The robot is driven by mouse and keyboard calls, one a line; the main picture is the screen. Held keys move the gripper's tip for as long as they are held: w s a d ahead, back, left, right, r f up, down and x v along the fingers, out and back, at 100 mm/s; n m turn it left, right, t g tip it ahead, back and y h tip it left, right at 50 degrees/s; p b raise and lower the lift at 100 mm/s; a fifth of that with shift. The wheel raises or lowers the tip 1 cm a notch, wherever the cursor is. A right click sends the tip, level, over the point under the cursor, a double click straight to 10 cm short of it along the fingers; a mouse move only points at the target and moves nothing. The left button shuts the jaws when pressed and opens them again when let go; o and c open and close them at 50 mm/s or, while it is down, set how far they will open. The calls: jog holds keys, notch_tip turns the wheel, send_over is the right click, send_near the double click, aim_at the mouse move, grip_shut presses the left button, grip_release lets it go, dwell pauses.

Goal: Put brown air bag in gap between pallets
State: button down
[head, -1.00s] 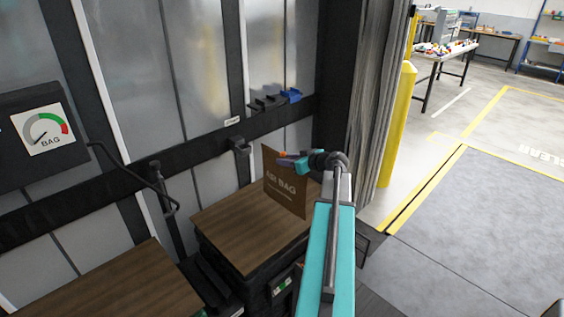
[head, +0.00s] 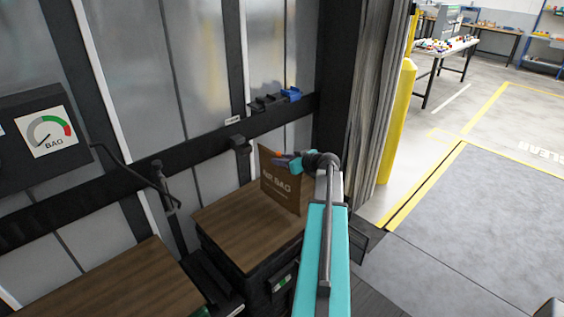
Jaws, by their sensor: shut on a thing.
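The brown air bag (head: 279,186) is a flat upright sheet with pale lettering, in the head view just right of the middle. My gripper (head: 287,161) is shut on its upper right edge and holds it over the right pallet load (head: 243,224). I cannot tell whether the bag's lower edge touches the wooden top. The left pallet load (head: 112,285) has a similar brown wooden top. The gap (head: 206,277) between the two loads is a dark narrow space, left of and nearer than the bag.
A gauge panel marked BAG (head: 45,134) is on the wall at left, with a dark hose and nozzle (head: 165,180) hanging near the gap. A dark wall rail (head: 200,148) carries small holders and a blue item (head: 291,94). A yellow post (head: 401,130) stands at right beside open floor.

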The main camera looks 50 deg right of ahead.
jog(key=shift+f+p, duration=0.35)
jog(key=shift+f, duration=0.55)
jog(key=shift+f+b, duration=0.15)
jog(key=shift+b, duration=0.2)
jog(key=c, duration=1.4)
grip_release()
jog(key=shift+r+p, duration=0.25)
jog(key=shift+p, duration=0.2)
jog(key=b+v, duration=0.2)
jog(key=v, duration=0.3)
jog(key=b+v, duration=0.3)
jog(key=v, duration=0.2)
jog(key=shift+s+f, duration=0.15)
jog(key=shift+s, duration=0.15)
jog(key=shift+v, duration=0.8)
jog(key=shift+w, duration=0.1)
